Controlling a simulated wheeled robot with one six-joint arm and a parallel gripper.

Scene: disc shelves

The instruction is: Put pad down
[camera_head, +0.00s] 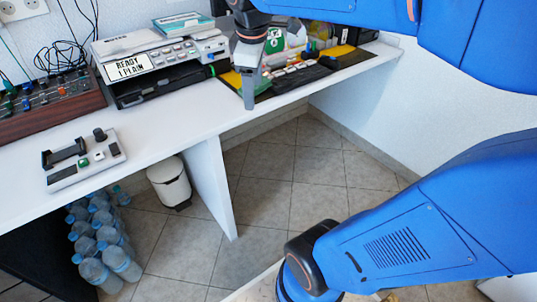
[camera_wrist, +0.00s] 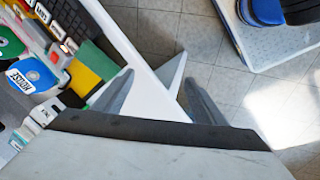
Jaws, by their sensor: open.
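A light grey control pad (camera_head: 92,167) with a black joystick-like knob and small coloured buttons rests on the white desk at the left in the head view. It does not show in the wrist view. My gripper (camera_head: 249,88) is to the right of it, near the desk's front edge beside a yellow and black mat. In the wrist view my gripper (camera_wrist: 160,92) has its two grey fingers spread apart, with desk edge and floor between them. Nothing is visibly held. I cannot tell whether another item is the pad meant.
A wood-sided mixer (camera_head: 50,104) is farther left. The mat (camera_head: 343,60) holds several items. Bare desk lies between control pad and gripper. Bottles (camera_head: 100,250) and a bin (camera_head: 168,182) stand below.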

